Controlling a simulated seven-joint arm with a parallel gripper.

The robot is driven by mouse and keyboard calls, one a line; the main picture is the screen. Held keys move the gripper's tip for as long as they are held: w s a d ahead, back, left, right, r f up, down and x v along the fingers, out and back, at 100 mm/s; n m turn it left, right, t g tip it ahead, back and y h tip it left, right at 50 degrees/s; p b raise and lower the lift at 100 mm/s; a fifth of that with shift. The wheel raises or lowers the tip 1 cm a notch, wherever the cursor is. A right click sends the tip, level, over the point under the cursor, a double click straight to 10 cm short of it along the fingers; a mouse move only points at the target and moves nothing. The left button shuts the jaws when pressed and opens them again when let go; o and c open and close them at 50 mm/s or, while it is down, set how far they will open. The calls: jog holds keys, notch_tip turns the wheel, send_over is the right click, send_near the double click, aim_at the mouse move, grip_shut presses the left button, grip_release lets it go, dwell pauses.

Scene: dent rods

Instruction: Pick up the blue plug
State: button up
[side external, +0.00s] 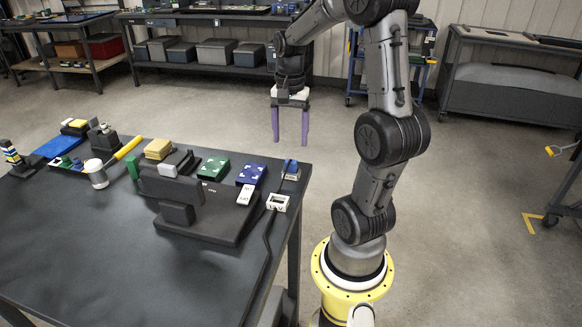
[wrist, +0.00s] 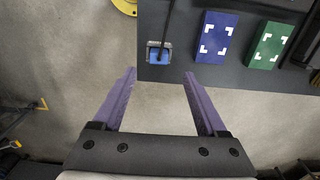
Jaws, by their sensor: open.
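The blue plug (side external: 291,166) is a small blue piece in a pale grey holder at the table's right edge in the side view. In the wrist view it (wrist: 158,56) sits at the table edge, ahead of and between my fingertips. A dark cable or rod crosses beside it there. My gripper (side external: 290,140) hangs with its two purple fingers pointing down, wide apart and empty, beyond the table's edge over the floor.
A blue block (side external: 250,174) and a green block (side external: 213,167) stand beside the plug, near a dark stepped fixture (side external: 215,215). A white socket-like frame (side external: 277,203) with a black cable sits nearer the camera. A white-headed mallet (side external: 97,173) lies left. The table's front is clear.

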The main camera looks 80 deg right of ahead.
aim_at(291, 160)
jog(key=shift+s+d+f, duration=0.1)
jog(key=shift+f, duration=3.3)
jog(key=shift+c, duration=0.3)
grip_shut()
